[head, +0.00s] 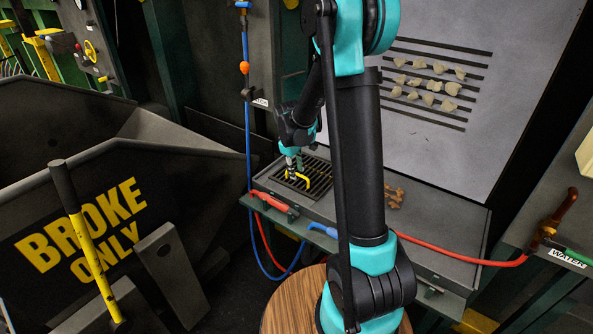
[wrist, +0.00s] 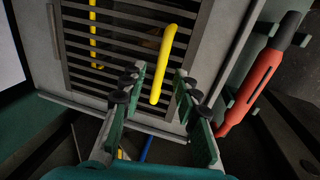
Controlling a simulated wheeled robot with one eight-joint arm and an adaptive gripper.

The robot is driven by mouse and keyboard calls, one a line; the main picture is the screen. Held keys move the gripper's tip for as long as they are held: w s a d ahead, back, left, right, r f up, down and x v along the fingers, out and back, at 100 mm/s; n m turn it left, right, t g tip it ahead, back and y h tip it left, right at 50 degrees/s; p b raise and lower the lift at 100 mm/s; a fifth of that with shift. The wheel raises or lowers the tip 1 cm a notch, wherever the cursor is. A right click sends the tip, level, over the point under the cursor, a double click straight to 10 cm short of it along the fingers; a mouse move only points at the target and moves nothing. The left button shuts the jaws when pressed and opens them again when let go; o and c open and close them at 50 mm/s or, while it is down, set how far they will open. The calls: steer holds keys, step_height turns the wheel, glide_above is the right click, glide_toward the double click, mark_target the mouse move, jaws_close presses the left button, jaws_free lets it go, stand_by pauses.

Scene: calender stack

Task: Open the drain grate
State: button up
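The drain grate (head: 317,165) is a panel of dark parallel bars set in the grey bench top, and it appears to lie flat. In the wrist view the grate (wrist: 120,47) fills the upper middle. A yellow handle (wrist: 164,62) stands out over its bars; it also shows in the head view (head: 321,182). My gripper (wrist: 159,84) is open, with its green fingers on either side of the handle's near end and a gap on both sides. In the head view my gripper (head: 291,168) is just above the grate, beside the handle.
A red-handled tool (wrist: 262,85) hangs along the bench edge, close to my gripper's right side. Blue and red hoses hang by the bench. A dark "BROKE ONLY" bin (head: 150,190) stands left. Brown chunks (head: 396,196) lie on the bench right of my arm.

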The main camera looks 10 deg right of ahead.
steer(key=shift+f, duration=0.2)
jaws_close()
stand_by(0.4)
